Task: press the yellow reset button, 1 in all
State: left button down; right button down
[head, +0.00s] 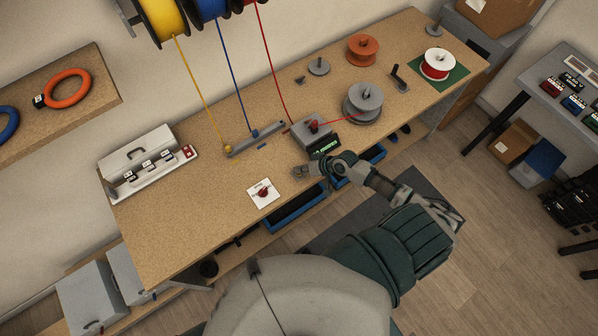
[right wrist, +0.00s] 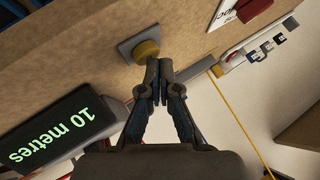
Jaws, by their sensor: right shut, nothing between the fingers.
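The yellow reset button (right wrist: 147,50) is a round cap on a small grey square plate (right wrist: 127,46) on the wooden bench, in the right wrist view. My right gripper (right wrist: 158,68) is shut and empty, its fingertips right at the button's near edge. I cannot tell whether they touch it. In the head view the right gripper (head: 302,171) reaches over the bench's front edge, beside the measuring unit, and the button there is too small and covered to make out clearly. My left gripper is not in view.
The grey measuring unit (head: 312,132) stands just behind the gripper; its display (right wrist: 55,133) reads "10 metres". A white card with a red part (head: 263,193) lies to the left. A grey spool (head: 363,103) stands right.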

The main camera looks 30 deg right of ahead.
jog(key=shift+a+f, duration=0.1)
jog(key=shift+f, duration=0.3)
jog(key=shift+r, duration=0.1)
dwell(0.4)
jog(key=shift+r+p, duration=0.85)
jog(key=shift+r, duration=0.05)
notch_tip(320, 180, up, 5)
jog(key=p, duration=0.5)
